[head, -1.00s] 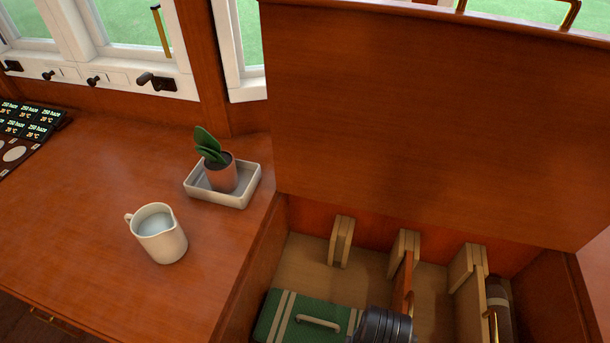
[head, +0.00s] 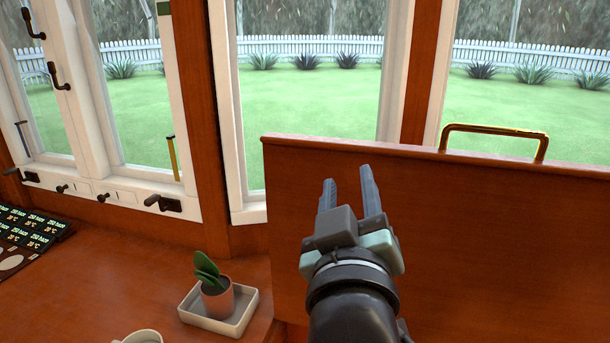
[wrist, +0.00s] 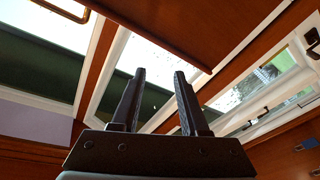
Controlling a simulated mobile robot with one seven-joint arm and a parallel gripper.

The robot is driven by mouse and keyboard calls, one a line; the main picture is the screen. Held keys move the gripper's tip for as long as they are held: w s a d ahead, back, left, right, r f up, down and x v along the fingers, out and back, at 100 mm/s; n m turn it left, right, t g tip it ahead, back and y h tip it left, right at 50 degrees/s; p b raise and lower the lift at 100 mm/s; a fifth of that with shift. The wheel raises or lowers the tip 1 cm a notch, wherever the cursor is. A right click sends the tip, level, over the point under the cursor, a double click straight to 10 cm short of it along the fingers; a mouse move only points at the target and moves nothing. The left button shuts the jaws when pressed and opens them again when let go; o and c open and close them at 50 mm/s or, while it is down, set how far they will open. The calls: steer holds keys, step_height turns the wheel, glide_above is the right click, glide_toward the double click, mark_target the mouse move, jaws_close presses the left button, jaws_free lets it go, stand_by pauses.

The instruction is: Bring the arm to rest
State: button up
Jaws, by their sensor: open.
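My gripper (head: 347,187) is raised in front of the upright wooden lid (head: 460,240) in the head view, its fingers pointing up. The two fingers stand apart with nothing between them. The fingers also show in the wrist view (wrist: 160,88), empty, with the windows and the wooden lid edge beyond them. My arm rises from the bottom of the head view.
A potted plant (head: 216,296) stands in a white tray (head: 240,322) on the wooden counter (head: 110,275), left of my arm. A white jug (head: 142,337) is cut off at the bottom edge. A brass handle (head: 495,130) tops the lid. Windows stand behind.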

steer(key=s+a+r+m+t+y+p, duration=0.1)
steer(key=s+a+r+t, duration=0.2)
steer(key=r, duration=0.4)
steer(key=s+r+m+t, duration=0.2)
steer(key=s+r+t, duration=0.1)
steer(key=s+r, duration=0.4)
steer(key=s+a+r+m+t+y+p, duration=0.1)
steer(key=s+a+r+t, duration=0.15)
steer(key=r, duration=0.55)
step_height(320, 180, up, 34)
steer(key=p, duration=3.4)
steer(key=shift+d+r+p, duration=0.25)
steer(key=shift+p, duration=0.05)
